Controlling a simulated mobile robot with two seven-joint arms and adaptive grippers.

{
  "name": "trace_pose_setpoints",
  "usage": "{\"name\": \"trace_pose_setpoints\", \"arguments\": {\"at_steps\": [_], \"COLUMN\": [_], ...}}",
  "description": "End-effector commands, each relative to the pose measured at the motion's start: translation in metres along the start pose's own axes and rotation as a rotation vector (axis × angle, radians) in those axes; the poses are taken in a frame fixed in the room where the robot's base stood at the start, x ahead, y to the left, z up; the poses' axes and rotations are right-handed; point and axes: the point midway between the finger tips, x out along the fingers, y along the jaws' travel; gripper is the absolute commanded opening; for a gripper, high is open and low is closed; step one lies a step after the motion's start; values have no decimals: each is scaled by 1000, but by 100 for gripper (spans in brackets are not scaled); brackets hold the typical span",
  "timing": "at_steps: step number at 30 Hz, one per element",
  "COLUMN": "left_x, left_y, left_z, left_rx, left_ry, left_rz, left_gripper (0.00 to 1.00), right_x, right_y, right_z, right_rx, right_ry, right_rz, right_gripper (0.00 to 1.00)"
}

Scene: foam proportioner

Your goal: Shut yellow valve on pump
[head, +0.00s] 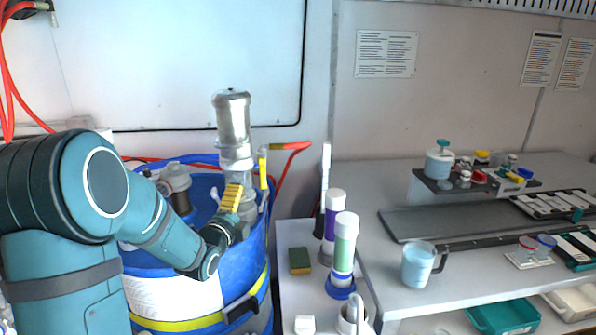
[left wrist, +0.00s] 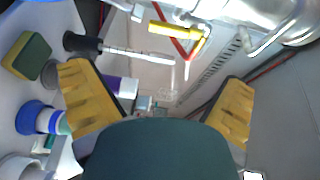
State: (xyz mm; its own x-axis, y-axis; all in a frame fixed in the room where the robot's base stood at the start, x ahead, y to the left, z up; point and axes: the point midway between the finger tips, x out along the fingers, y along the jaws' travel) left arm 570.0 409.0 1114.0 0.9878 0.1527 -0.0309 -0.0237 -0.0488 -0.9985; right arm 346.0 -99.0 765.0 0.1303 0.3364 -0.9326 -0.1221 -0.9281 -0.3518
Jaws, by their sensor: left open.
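The silver pump (head: 233,125) stands upright on the blue drum (head: 195,285). Its yellow valve handle (head: 263,170) hangs down on the pump's right side in the head view. In the left wrist view, the yellow handle (left wrist: 175,28) lies near the top centre, with the silver pump body (left wrist: 270,20) at the upper right. My left gripper (head: 231,200) is beside the pump's lower part, its yellow finger pads showing. In the left wrist view, my left gripper (left wrist: 158,75) is open and empty, with the handle beyond the fingertips. My right gripper is not in view.
A mug (head: 418,264) stands on the right-hand bench. Red hoses hang at left.

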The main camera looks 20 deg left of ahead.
Motion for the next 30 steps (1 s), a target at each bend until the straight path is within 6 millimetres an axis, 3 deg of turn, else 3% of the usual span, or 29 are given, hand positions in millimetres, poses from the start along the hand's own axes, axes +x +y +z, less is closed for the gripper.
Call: {"name": "trace_pose_setpoints", "arguments": {"at_steps": [3, 8, 21, 30], "left_x": [0, 15, 98, 132], "left_y": [-12, -13, -15, -16], "left_z": [6, 6, 6, 6], "left_rx": [44, 52, 49, 47], "left_ry": [-3, -3, -2, -4], "left_rz": [-30, -32, -31, -30], "left_gripper": [100, 100, 100, 100], "right_x": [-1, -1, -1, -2], "right_y": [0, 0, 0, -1], "right_z": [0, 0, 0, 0], "right_rx": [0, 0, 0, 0], "right_ry": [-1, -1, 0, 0], "right_rz": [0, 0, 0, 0], "right_gripper": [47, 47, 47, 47]}}
